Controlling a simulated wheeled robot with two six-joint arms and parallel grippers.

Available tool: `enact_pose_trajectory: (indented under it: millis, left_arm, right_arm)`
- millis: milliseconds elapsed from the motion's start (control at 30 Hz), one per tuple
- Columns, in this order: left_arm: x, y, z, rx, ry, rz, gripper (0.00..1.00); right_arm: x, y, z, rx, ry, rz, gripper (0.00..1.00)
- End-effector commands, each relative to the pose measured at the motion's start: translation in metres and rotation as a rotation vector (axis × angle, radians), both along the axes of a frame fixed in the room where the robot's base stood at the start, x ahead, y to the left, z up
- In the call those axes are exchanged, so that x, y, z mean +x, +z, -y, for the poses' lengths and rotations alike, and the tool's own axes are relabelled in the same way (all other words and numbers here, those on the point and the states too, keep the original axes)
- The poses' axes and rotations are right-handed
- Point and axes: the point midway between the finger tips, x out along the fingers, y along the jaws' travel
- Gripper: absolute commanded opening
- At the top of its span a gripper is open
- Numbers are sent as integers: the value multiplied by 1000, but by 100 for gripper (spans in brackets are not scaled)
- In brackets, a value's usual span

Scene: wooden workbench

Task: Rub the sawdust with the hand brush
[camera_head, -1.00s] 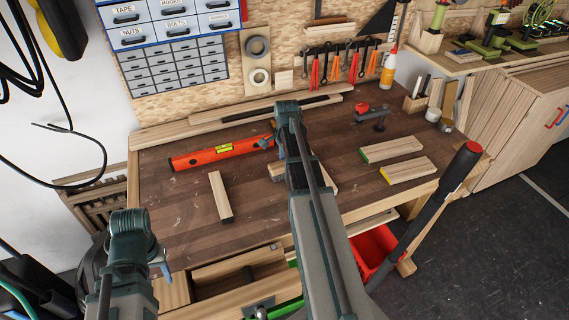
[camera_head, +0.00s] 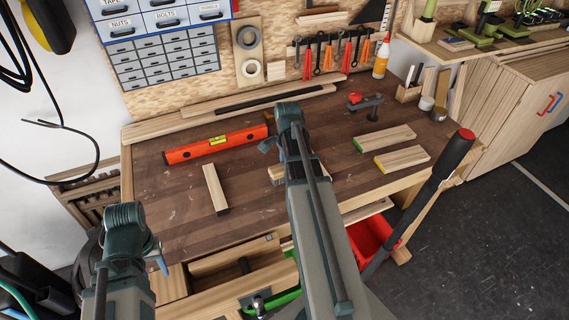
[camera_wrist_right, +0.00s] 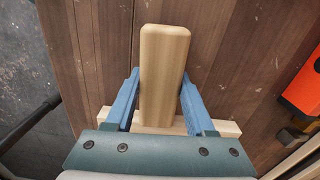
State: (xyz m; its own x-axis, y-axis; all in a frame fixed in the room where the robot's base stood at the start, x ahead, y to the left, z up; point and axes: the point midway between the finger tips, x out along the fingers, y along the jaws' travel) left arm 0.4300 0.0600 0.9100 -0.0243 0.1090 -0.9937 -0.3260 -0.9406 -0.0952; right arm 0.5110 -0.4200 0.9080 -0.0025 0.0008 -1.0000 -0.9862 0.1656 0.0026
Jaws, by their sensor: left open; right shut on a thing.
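The hand brush has a pale wooden handle (camera_wrist_right: 163,60) and a wooden block (camera_wrist_right: 225,127), seen in the right wrist view. My right gripper (camera_wrist_right: 162,95) is shut on the handle, one blue finger on each side. In the head view the brush (camera_head: 276,173) shows beside my right arm on the bench, mostly hidden by it. Its bristles cannot be made out. Pale specks (camera_head: 176,189) lie on the brown bench top (camera_head: 260,205); I cannot tell which are sawdust. My left gripper (camera_head: 159,263) is open and empty at the bench's front left, largely hidden by its own arm.
An orange spirit level (camera_head: 190,151) lies behind the brush. A wood strip (camera_head: 215,188) lies to its left. Two wood pieces (camera_head: 385,138) (camera_head: 402,159) and a clamp (camera_head: 368,104) are on the right. An open drawer (camera_head: 235,262) juts out at the front.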

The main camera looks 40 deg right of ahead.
Motion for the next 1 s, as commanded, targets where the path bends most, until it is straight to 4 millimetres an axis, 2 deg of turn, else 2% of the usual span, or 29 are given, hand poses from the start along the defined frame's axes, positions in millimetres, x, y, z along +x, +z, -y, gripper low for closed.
enact_pose_trajectory:
  millis: [267, 700, 1000]
  left_arm:
    - [0, 0, 0, 0, 0, 0, 50]
    - [0, -3, 0, 0, 0, 0, 50]
    - [0, -3, 0, 0, 0, 0, 50]
  right_arm:
    - [-4, 0, -1, 0, 0, 2, 0]
    - [-35, -3, -9, 0, 1, 0, 0]
    - [-35, -3, -9, 0, 0, -1, 0]
